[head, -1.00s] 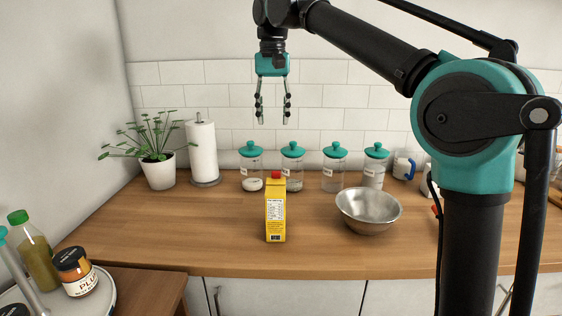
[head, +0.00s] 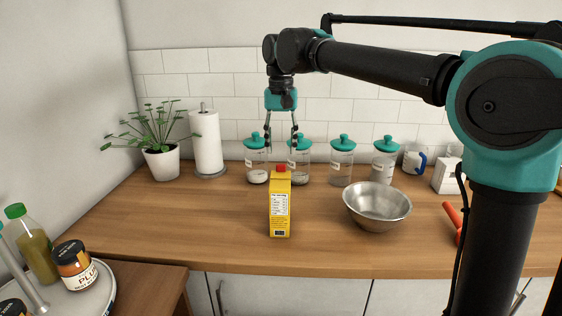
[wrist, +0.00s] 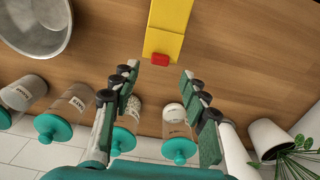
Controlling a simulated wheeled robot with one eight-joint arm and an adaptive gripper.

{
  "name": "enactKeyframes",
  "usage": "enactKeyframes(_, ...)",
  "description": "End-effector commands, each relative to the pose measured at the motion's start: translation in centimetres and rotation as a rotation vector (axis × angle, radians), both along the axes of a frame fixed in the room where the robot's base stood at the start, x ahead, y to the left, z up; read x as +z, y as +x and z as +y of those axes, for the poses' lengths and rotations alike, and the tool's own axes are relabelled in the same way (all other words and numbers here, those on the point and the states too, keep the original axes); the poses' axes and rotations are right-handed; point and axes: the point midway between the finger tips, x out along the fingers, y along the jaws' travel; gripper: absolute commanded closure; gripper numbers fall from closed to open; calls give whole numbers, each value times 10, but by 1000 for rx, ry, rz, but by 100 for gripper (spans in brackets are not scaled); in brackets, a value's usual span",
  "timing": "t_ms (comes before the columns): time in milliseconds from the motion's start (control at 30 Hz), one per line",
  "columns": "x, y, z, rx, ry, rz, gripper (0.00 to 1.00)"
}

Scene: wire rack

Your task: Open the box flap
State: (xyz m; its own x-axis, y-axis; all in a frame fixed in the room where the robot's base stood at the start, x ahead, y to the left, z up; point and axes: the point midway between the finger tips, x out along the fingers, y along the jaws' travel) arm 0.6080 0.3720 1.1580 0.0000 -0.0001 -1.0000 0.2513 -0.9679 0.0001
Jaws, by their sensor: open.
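A yellow carton (head: 280,230) with a red cap (head: 281,168) stands upright on the wooden counter, its printed label facing me. No separate box with a flap can be made out. My gripper (head: 282,149) points down with its two fingers spread and nothing between them. It appears just above the carton's cap in the head view. In the wrist view, the carton (wrist: 170,25) and its red cap (wrist: 162,59) show beyond the fingertips, between the two fingers of my gripper (wrist: 160,78). I see no contact.
Several glass jars with teal lids (head: 342,165) line the wall behind the carton. A metal bowl (head: 377,215) stands to its right. A paper towel roll (head: 206,145) and a potted plant (head: 160,163) stand at the left. The counter left of the carton is clear.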

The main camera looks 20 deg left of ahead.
Motion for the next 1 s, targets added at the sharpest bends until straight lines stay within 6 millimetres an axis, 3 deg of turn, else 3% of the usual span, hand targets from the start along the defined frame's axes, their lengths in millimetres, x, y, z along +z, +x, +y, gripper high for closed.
enactKeyframes(100, -22, 0, 0, 0, 0, 0, 55)
enactKeyframes(300, -46, 0, 0, 0, 0, 0, 55)
enactKeyframes(733, -54, 0, 0, 0, 0, 0, 55)
enactKeyframes(1000, -54, 0, 0, 0, 0, 0, 89)
